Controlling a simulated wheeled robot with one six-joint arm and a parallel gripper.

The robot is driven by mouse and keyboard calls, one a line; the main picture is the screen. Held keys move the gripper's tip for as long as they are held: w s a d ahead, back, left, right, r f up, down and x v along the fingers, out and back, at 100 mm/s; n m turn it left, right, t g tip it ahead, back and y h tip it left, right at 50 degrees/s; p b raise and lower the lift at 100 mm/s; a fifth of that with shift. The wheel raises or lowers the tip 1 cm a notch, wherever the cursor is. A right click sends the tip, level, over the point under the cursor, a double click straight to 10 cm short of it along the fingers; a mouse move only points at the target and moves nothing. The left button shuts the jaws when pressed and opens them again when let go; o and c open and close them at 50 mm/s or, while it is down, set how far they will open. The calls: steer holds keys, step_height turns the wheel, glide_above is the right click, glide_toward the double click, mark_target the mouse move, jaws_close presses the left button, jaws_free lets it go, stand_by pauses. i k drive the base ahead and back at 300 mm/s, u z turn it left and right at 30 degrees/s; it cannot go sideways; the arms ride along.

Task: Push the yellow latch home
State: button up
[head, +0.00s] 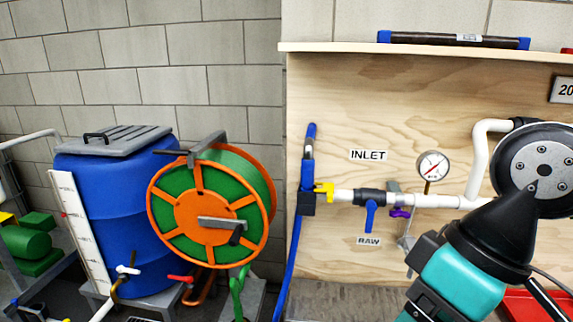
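The yellow latch (323,191) is a small yellow piece at the left end of the white pipe on the plywood panel, below and left of the INLET label. It sits against a dark blue-black fitting (307,204) where a blue hose (291,262) comes up from below. A blue handle-like piece (309,152) stands upright above that fitting. Whether the latch is fully seated is too small to tell. Teal and black parts of my arm fill the lower right, well right of the latch. I cannot make out my gripper's fingertips in this view.
A pressure gauge (432,166), a blue valve handle (370,215) and a purple handle (401,212) lie along the white pipe (435,200). A hose reel (203,212) and a blue barrel (122,215) stand left. A shelf (345,48) runs above the panel.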

mark_target(328, 188)
steer(key=z, duration=1.7)
steer(key=k, duration=1.1)
steer(key=u, duration=1.3)
steer(key=i, duration=0.5)
steer(key=u, duration=0.05)
